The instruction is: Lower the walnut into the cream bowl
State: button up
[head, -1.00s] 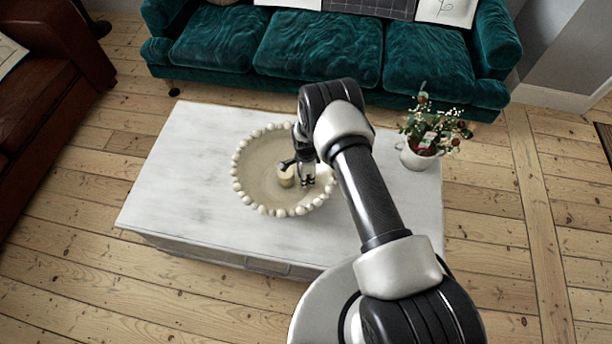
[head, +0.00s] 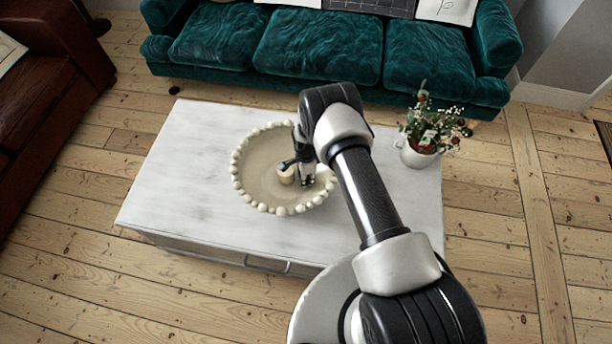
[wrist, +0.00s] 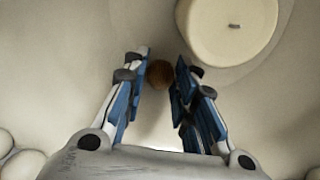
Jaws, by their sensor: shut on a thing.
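The cream bowl (head: 258,160), wide with a beaded rim, stands on the white table. My gripper (head: 307,183) reaches down inside it, on the right side of its floor. In the wrist view my gripper (wrist: 161,72) has the small brown walnut (wrist: 159,75) between its fingertips, with the bowl's inner surface (wrist: 60,50) behind. The walnut is not visible in the head view. I cannot tell whether it touches the bowl's floor.
A cream candle (head: 286,177) with a dark wick stands in the bowl just left of my gripper. A white flower pot (head: 418,157) stands at the table's right. The left of the white table (head: 180,190) is clear. A teal sofa (head: 320,48) is behind.

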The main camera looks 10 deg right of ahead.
jog(key=o, duration=0.8)
notch_tip(320, 180, up, 12)
dwell(0.4)
